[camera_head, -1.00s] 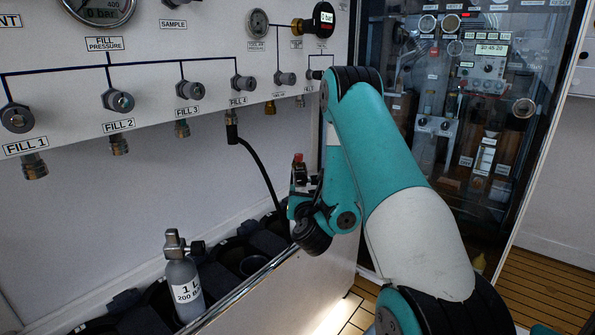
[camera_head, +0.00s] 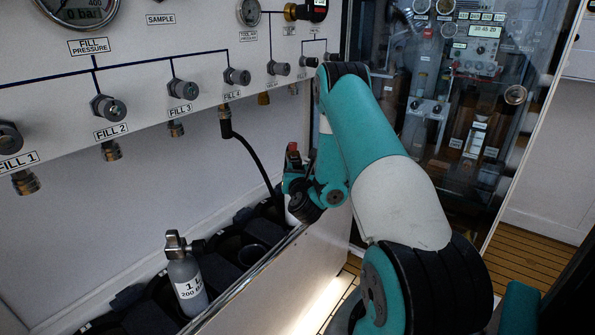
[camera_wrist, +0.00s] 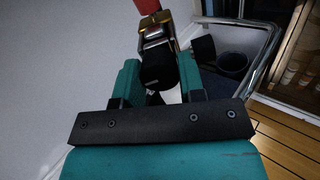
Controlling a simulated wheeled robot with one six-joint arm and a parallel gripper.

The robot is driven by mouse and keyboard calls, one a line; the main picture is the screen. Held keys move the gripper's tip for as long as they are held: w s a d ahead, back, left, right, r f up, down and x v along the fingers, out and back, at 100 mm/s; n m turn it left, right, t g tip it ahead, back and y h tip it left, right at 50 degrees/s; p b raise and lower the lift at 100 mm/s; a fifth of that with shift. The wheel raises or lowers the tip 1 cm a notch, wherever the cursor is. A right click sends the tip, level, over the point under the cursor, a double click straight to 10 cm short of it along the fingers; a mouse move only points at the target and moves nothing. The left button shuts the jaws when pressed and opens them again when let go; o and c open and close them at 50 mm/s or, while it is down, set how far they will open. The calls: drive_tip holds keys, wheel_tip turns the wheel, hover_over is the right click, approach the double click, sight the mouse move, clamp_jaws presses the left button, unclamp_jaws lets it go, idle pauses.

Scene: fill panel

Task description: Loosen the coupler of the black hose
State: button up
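The black hose (camera_head: 256,160) hangs from the FILL 4 fitting and curves down behind my gripper, where its lower end is hidden. Its upper end fitting (camera_head: 225,122) sits below FILL 4. A red-topped part (camera_head: 292,150) stands at my gripper (camera_head: 296,185). In the wrist view, a black round part (camera_wrist: 158,70) lies between the two teal fingers of my gripper (camera_wrist: 159,76), with metal, gold and red parts above it. I cannot tell whether it is the hose coupler. The fingers are apart and close to its sides; whether they press on it is unclear.
The rack's metal front edge (camera_head: 240,285) runs beneath my arm. The fill panel (camera_head: 140,60) is behind, a glass cabinet (camera_head: 450,110) at right. Some wooden floor (camera_head: 535,258) is clear.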

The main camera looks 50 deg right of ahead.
drive_tip(key=shift+c, duration=0.8)
